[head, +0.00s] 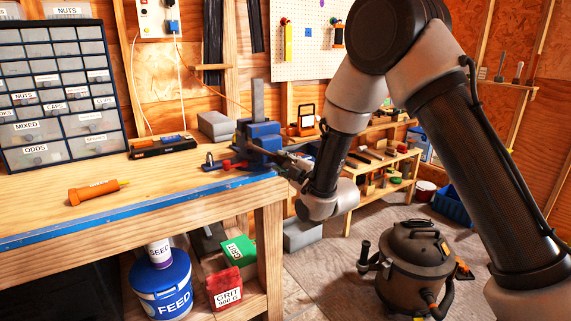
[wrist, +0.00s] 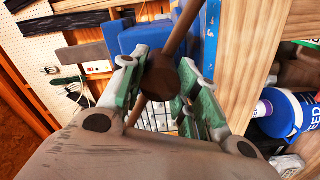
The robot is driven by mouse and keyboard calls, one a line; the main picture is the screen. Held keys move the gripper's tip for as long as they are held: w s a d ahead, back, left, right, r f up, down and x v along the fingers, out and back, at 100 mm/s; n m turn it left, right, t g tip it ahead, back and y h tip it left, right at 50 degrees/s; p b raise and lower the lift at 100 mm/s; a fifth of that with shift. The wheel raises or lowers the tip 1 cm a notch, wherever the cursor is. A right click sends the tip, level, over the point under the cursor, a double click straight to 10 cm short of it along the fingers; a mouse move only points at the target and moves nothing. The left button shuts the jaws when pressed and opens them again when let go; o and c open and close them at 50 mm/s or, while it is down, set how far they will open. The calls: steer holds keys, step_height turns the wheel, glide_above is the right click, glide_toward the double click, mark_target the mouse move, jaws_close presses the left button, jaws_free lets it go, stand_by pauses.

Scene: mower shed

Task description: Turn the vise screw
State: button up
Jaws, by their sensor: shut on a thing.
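The blue vise (head: 262,137) is mounted at the right end of the workbench, with a grey bar standing up out of it. Its blue body also shows in the wrist view (wrist: 143,38), behind my fingers. The brown vise screw head (wrist: 163,78) faces the wrist camera, with a thin handle bar (wrist: 180,32) running through it at a slant. My gripper (head: 289,166) reaches the vise from the right. In the wrist view its green-padded fingers (wrist: 156,88) are shut on the screw head, one on each side. The head view shows the contact too small to make out.
An orange screwdriver (head: 94,192), a black tray of tools (head: 162,146) and a drawer cabinet (head: 60,85) are on the workbench (head: 160,190). A shop vacuum (head: 412,262) stands on the floor at right. A blue feed bucket (head: 161,285) is under the bench.

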steer(key=shift+a+r+n, duration=0.1)
steer(key=shift+a+n, duration=0.05)
steer(key=shift+n, duration=0.65)
steer(key=shift+a+r+n, duration=0.1)
steer(key=shift+n, duration=0.7)
steer(key=o, duration=1.1)
steer(key=shift+a, duration=0.15)
steer(key=shift+c, duration=0.2)
steer(key=shift+f, duration=0.15)
steer(key=shift+s+d, duration=0.15)
steer(key=shift+d, duration=0.1)
steer(key=v, duration=1.1)
steer(key=shift+s+d, duration=0.2)
